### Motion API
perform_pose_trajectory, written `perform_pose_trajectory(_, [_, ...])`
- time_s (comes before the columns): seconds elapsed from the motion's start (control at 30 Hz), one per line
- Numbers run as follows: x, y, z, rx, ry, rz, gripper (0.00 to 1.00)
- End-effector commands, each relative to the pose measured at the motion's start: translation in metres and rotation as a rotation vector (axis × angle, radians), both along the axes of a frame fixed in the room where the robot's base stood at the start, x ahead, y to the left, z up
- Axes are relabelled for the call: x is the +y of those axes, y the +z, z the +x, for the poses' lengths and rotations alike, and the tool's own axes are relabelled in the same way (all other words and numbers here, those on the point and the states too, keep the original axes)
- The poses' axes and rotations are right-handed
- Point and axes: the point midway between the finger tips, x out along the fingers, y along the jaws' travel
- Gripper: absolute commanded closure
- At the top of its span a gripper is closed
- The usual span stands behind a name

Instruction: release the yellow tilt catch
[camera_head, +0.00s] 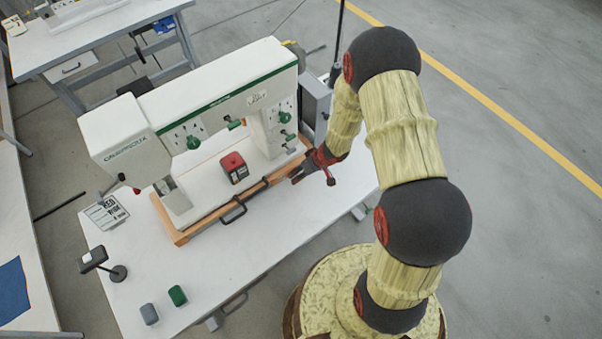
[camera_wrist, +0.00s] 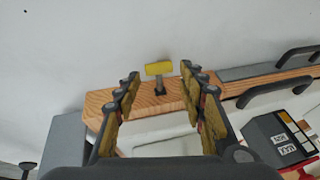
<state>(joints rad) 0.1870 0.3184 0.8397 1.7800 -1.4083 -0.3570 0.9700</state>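The yellow tilt catch (camera_wrist: 159,68) shows in the wrist view as a small yellow crossbar on a short dark post, standing at the end of the wooden base (camera_wrist: 235,85). My gripper (camera_wrist: 160,76) is open, with one finger on each side of the catch in the picture. The catch shows between and slightly beyond the fingertips, and no contact is visible. In the head view my gripper (camera_head: 313,178) is at the right front corner of the press's wooden base (camera_head: 180,236). I cannot make out the catch in that view.
The white press (camera_head: 220,95) stands on a white table (camera_head: 260,240). A black handle (camera_head: 233,210) sits along its front edge. A red and dark block (camera_head: 234,166) lies under the press arm. Green (camera_head: 177,295) and grey (camera_head: 149,313) pieces lie front left. The table's right front is clear.

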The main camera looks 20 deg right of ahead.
Motion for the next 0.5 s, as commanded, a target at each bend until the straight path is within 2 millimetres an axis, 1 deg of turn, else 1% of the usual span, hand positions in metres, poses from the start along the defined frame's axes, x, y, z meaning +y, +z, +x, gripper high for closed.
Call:
perform_pose_trajectory(0.07, [0.0,0.0001,0.0,0.0,0.0,0.0,0.66])
perform_pose_trajectory(0.5, [0.0002,0.0,-0.0003,0.0,0.0,0.001,0.9])
